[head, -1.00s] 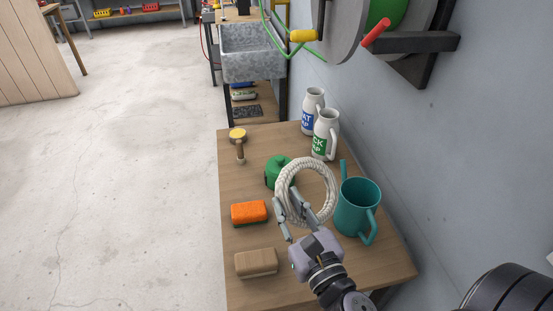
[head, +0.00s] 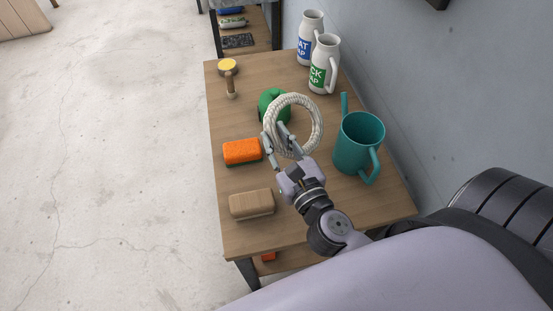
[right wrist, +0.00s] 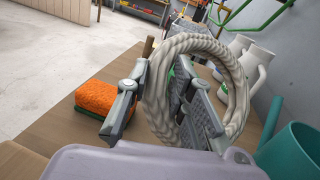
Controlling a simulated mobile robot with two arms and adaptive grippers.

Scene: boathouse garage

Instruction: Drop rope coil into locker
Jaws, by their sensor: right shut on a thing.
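A white rope coil (head: 317,125) stands on edge as a ring above the wooden table in the head view. My right gripper (head: 276,139) is shut on the coil's near left side. In the right wrist view the coil (right wrist: 235,95) rises between the two fingers of my right gripper (right wrist: 160,95). The coil hides part of a green object (head: 272,103) behind it. I cannot tell whether the coil's lower edge touches the table. No locker shows in these frames. My left gripper is not in view.
The table (head: 235,120) holds an orange sponge (head: 242,151), a tan block (head: 251,203), a brush (head: 229,75), a teal watering can (head: 357,145) and two white jugs (head: 322,65). A wall (head: 410,100) bounds the right. Open concrete floor (head: 110,150) lies left.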

